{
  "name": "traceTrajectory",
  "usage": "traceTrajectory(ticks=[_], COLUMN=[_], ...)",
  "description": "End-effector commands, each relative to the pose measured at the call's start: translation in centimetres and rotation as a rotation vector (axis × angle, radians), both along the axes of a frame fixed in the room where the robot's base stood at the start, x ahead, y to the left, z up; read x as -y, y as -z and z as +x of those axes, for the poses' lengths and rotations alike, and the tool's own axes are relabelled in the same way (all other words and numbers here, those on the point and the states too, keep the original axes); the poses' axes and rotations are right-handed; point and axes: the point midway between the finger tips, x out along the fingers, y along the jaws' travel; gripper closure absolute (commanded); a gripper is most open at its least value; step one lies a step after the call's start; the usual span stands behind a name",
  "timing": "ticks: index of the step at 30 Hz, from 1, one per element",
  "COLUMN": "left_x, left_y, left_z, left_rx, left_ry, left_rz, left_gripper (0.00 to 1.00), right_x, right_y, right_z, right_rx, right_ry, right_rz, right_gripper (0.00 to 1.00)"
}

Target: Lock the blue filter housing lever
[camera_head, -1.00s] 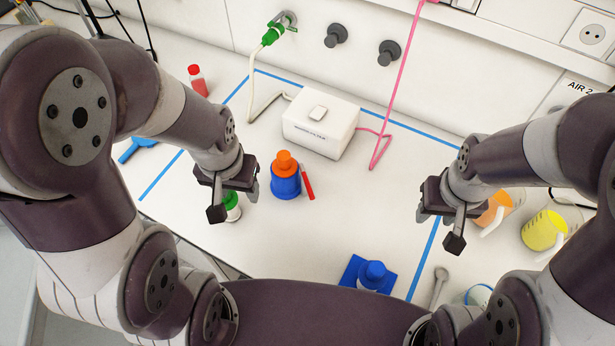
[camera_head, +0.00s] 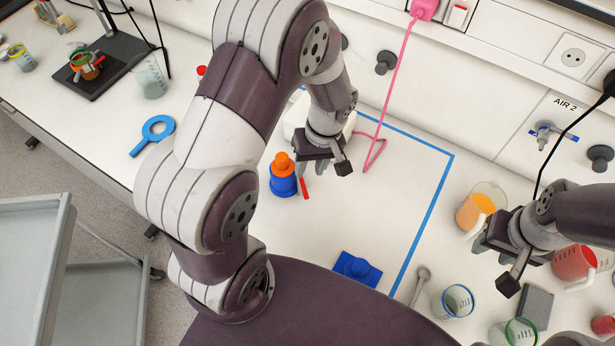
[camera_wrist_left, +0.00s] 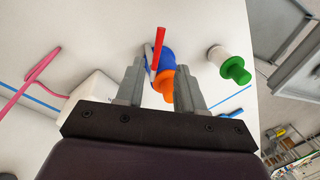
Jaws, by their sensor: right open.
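The blue filter housing (camera_head: 283,186) with an orange top (camera_head: 282,162) stands upright on the white bench. Its red lever (camera_head: 305,187) sits at its right side, tilted. In the left wrist view, the housing (camera_wrist_left: 167,62) and the lever (camera_wrist_left: 159,42) show beyond the fingers, with the orange top nearer. My left gripper (camera_head: 325,167) is above and right of the housing in the head view. Its fingers (camera_wrist_left: 160,85) are apart, with nothing seen held. My right gripper (camera_head: 508,268) is open and empty over the right side, far from the housing.
A white box (camera_head: 296,122) stands behind, partly hidden by my left arm. A green-capped bottle (camera_wrist_left: 230,65) stands near the housing. A blue block (camera_head: 357,268) lies at the front; beakers (camera_head: 475,210) crowd the right. The taped area's right middle is clear.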

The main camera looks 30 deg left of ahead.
Motion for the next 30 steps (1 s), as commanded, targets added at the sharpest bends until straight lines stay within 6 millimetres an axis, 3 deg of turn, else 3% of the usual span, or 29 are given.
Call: traceTrajectory(ticks=[6,9,19,23,30], left_x=[-0.7,-0.9,-1.0,-1.0,-1.0], left_y=[4.6,5.8,6.6,6.6,6.5], left_z=[-0.7,-0.8,-0.8,-0.8,-0.8], left_rx=[-0.003,0.0,0.003,0.003,0.003], left_ry=[0.001,0.002,0.002,0.002,0.002], left_rz=[0.0,0.0,-0.001,-0.001,-0.001], left_gripper=[0.62,0.62,0.62,1.0,1.0], right_x=[0.0,0.0,0.0,0.0,0.0], right_y=[-1.2,-1.3,-1.3,-1.3,-1.3], right_z=[0.0,0.0,0.0,0.0,0.0], right_rx=[0.0,0.0,0.0,0.0,0.0], right_ry=[0.0,0.0,0.0,0.0,0.0], right_rz=[0.0,0.0,0.0,0.0,0.0], right_gripper=[0.57,0.57,0.57,0.57,0.57])
